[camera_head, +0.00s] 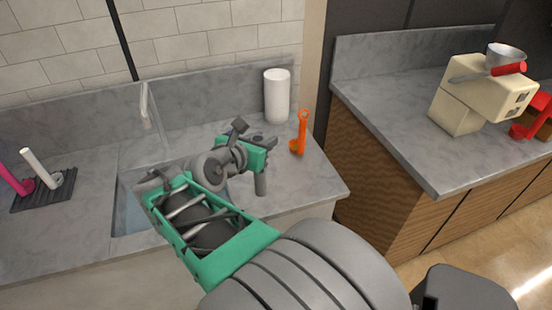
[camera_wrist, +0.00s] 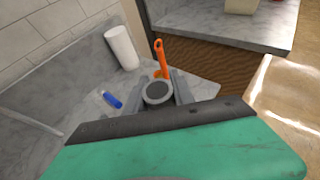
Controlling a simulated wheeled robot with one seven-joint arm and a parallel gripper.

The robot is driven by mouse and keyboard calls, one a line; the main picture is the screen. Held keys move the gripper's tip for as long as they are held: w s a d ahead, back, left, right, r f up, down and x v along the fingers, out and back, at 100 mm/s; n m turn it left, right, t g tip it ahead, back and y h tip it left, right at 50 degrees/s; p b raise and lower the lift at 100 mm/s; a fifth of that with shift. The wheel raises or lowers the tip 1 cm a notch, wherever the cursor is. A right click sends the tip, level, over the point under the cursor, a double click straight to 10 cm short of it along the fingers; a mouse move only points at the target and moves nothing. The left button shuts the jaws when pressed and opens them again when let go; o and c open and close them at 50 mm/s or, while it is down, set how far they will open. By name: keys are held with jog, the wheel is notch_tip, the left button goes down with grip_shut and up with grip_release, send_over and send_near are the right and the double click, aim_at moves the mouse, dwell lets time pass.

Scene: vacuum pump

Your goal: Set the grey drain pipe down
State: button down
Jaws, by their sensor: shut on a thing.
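The grey drain pipe (camera_head: 261,184) hangs upright below my gripper (camera_head: 258,158) in the head view, over the counter to the right of the sink. In the wrist view the pipe (camera_wrist: 158,93) shows end-on as a round rim with a dark opening. The fingers of my gripper (camera_wrist: 160,88) are shut on it from both sides. I cannot tell whether its lower end touches the counter (camera_head: 305,182).
An orange tool (camera_head: 301,133) and a white cylinder (camera_head: 277,96) stand behind the pipe. A blue item (camera_wrist: 111,99) lies to its left in the wrist view. The sink (camera_head: 131,207) is to the left. Counter to the right of the pipe is clear up to its edge.

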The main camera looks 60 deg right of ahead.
jog(key=w+d+f, duration=0.1)
jog(key=d+f, duration=1.2)
jog(key=shift+w+d, duration=0.2)
jog(key=shift+d, duration=0.05)
jog(key=shift+f, duration=0.2)
jog(key=c, duration=1.1)
grip_release()
jog(key=shift+r, duration=0.1)
